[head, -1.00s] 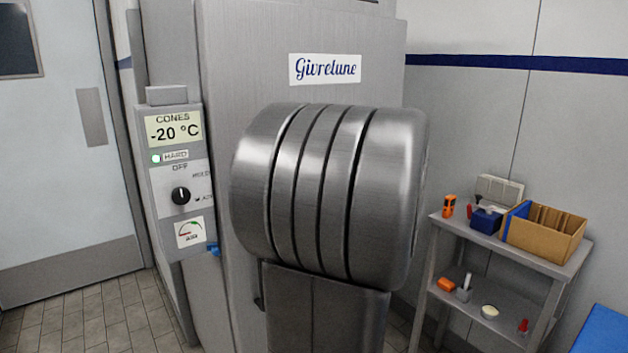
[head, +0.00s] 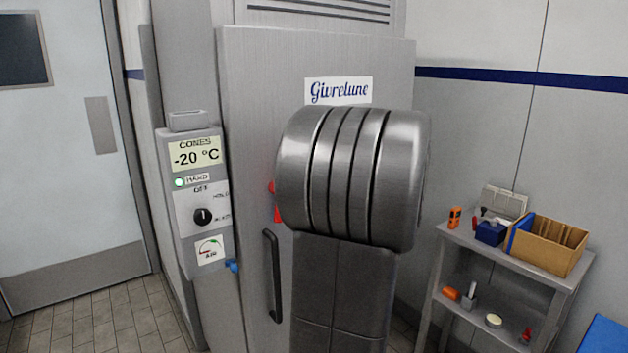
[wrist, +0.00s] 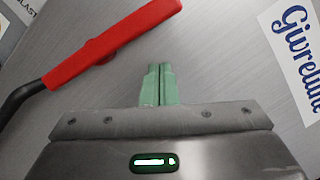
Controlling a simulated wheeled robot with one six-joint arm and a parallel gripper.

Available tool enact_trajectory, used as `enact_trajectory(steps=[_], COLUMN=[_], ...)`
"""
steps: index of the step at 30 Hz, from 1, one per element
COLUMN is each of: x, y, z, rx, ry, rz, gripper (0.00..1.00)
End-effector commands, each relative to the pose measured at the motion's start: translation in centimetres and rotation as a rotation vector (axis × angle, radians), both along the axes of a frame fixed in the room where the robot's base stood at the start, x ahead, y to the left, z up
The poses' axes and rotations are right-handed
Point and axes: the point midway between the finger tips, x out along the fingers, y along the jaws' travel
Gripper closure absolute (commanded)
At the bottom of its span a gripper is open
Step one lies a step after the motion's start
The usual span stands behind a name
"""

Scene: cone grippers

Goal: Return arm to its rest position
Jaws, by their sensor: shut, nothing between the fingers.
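My gripper (wrist: 160,85) shows in the wrist view with its two green fingers together and nothing between them. It points at the grey metal front of the Givrelune cabinet (head: 245,130); I cannot tell the gap. A red-gripped lever (wrist: 112,46) lies just to the upper left of the fingers, apart from them in the picture. In the head view a little red (head: 276,212) shows at the left edge of my arm. My large grey arm joint hides the gripper and much of the cabinet front there.
The control box (head: 195,155) on the cabinet's left reads -20 °C, with a dial and an air gauge. A dark door handle (head: 273,275) stands left of my arm. A shelf cart (head: 520,262) at right holds a cardboard box (head: 545,248) and small tools. Tiled floor is clear at left.

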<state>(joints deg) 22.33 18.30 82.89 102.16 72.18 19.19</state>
Motion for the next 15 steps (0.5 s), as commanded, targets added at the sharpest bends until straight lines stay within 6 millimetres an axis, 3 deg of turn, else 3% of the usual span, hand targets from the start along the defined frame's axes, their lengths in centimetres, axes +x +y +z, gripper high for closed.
enact_trajectory(steps=[15], x=[0.7], y=[-1.0], z=[-3.3], rx=[0.407], ry=[0.298], rz=[-0.002], gripper=[1.00])
